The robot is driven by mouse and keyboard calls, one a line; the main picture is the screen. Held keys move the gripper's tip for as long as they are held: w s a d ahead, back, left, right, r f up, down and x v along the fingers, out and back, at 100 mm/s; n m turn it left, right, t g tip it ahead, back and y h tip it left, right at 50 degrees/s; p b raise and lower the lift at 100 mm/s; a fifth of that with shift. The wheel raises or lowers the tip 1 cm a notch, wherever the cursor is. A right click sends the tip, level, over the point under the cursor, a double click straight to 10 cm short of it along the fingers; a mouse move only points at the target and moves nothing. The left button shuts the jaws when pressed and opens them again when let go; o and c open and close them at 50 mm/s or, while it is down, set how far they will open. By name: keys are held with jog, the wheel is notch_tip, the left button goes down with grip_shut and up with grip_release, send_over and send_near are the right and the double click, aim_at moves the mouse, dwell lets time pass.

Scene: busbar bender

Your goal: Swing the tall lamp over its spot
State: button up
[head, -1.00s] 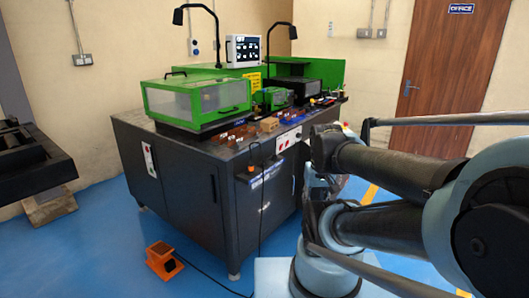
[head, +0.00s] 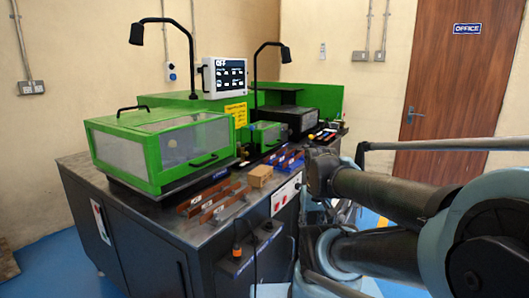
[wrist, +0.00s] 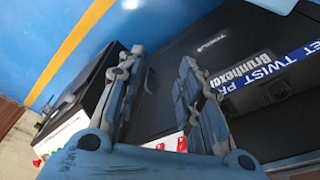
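Two black gooseneck lamps rise from the back of the green bending machine in the head view. The taller-looking left lamp (head: 192,52) has its arm bent to the left, with its head (head: 138,29) hanging near the wall, high above the green clear-lidded box. The lower right lamp (head: 256,70) bends to the right over a dark unit. My gripper (wrist: 158,78) shows in the wrist view with its two fingers spread and nothing between them. It is low, beside the dark cabinet, well away from both lamps. In the head view my arm hides it.
The green clear-lidded box (head: 163,147) fills the bench's left part. Copper-coloured bars (head: 214,203) and a cardboard-brown block (head: 260,176) lie along the front. A screen (head: 224,77) stands between the lamps. A cable hangs down the cabinet front. My arm crosses the right side.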

jog(key=shift+w, duration=0.6)
jog(key=shift+o, duration=1.4)
jog(key=o, duration=0.4)
jog(key=shift+w+a+r+m, duration=0.15)
jog(key=shift+a+r, duration=0.1)
jog(key=shift+r, duration=0.35)
jog(key=shift+w+a+r+m, duration=0.1)
jog(key=shift+a+r+m, duration=0.1)
jog(key=shift+r, duration=0.35)
jog(key=w+a+r+m+t+y, duration=0.35)
jog(key=w+r+m, duration=0.25)
jog(key=w+r, duration=0.75)
jog(key=w+a+r+m+t+y, duration=0.3)
jog(key=w+r+m, duration=0.4)
jog(key=w+r, duration=0.65)
jog(key=m+t+y, duration=0.2)
jog(key=m+t, duration=0.5)
jog(key=m, duration=1)
send_near(289, 56)
jog(key=shift+n, duration=0.25)
jog(key=x, duration=1.2)
jog(key=shift+w+a, duration=0.1)
jog(key=shift+w, duration=0.1)
